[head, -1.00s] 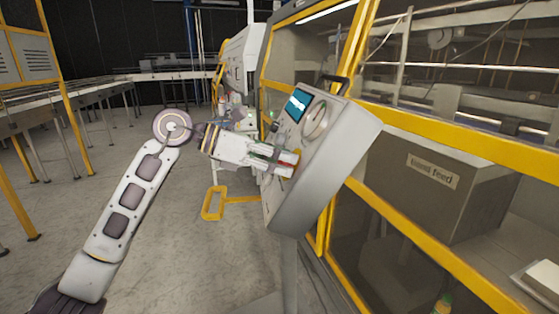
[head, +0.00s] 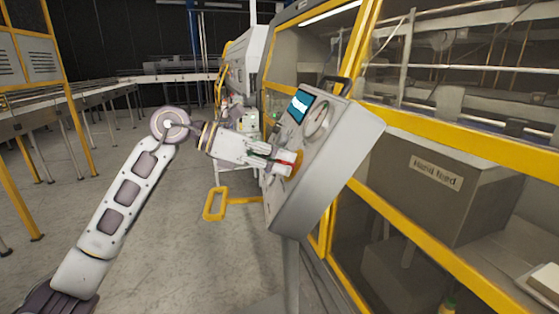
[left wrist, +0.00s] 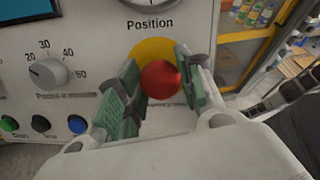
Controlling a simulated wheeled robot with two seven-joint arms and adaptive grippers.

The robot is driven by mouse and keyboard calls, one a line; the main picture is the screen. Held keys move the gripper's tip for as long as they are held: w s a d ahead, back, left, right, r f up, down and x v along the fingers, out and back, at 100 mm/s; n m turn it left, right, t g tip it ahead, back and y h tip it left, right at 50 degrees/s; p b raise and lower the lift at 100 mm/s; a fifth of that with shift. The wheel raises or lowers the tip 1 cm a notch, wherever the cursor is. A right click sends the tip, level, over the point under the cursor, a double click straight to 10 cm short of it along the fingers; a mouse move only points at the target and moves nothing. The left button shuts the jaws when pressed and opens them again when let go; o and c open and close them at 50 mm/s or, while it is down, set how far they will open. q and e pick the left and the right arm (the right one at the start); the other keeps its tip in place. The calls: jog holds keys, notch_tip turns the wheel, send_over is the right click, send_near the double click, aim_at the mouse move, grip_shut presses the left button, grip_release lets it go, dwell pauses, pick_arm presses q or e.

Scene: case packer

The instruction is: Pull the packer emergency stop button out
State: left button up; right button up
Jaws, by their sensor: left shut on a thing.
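The emergency stop button is a red mushroom head (left wrist: 161,79) on a yellow round backing (left wrist: 150,50), on the face of the grey control panel (head: 318,170). In the head view the red button (head: 286,157) shows at the tips of my left gripper (head: 284,160). In the left wrist view my left gripper (left wrist: 160,85) has its green-padded fingers on both sides of the red head and is shut on it. The label under the button is partly hidden by the button and fingers. My right gripper is in neither view.
The panel carries a dial knob (left wrist: 48,74), a green button (left wrist: 9,123), a black button (left wrist: 41,124), a blue button (left wrist: 77,124), a gauge and a screen (head: 299,105). The yellow-framed machine stands right behind it. Open floor (head: 170,240) lies left of the panel.

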pick_arm(q)
jog(key=o, duration=0.9)
jog(key=shift+a+r, duration=0.15)
jog(key=shift+r, duration=0.05)
jog(key=shift+o, duration=1.3)
jog(key=shift+a, duration=0.1)
jog(key=shift+f, duration=0.1)
jog(key=v, duration=1.2)
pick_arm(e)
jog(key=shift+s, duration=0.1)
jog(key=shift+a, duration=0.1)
